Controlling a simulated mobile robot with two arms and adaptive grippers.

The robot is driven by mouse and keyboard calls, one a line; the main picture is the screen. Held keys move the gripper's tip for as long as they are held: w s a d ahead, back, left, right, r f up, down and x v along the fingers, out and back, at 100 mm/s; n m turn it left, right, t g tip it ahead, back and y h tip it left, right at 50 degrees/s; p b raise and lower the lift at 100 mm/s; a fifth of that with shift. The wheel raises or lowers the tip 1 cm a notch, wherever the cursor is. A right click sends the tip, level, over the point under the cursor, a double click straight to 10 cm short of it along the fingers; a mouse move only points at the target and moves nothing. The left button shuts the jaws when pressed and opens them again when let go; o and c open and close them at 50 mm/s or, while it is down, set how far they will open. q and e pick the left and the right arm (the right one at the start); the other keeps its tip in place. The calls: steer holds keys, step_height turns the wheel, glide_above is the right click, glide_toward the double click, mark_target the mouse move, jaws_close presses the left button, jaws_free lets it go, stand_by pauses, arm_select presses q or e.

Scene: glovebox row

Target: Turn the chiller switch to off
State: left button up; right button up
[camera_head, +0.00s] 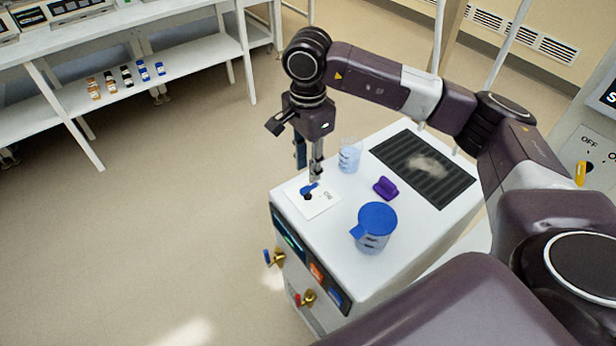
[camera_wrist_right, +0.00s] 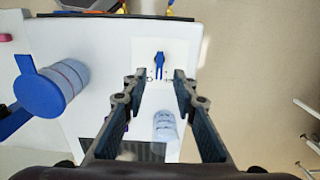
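The chiller is a white box (camera_head: 345,235) with a dark display on its front. A white switch plate (camera_head: 321,207) lies on its top near the left edge, with a blue lever (camera_head: 309,188) and an "ON" label at its right; any other label is hidden or too small to read. My right gripper (camera_head: 309,172) points down just above the plate. In the right wrist view the fingers (camera_wrist_right: 159,78) are spread and empty, and the blue lever (camera_wrist_right: 159,60) shows in line with the gap between them. I cannot tell whether they touch it. My left gripper is not in view.
On the chiller top stand a clear beaker (camera_head: 349,156), a purple object (camera_head: 384,187) and a blue-lidded jug (camera_head: 374,230), near a dark ribbed mat (camera_head: 450,186). Brass valves (camera_head: 305,298) stick out of its front. Another panel with a yellow lever (camera_head: 580,173) stands at right. Floor at left is clear.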

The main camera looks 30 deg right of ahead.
mark_target(308, 186)
step_height(308, 186, up, 6)
steer(key=shift+r, duration=0.15)
stand_by(0.6)
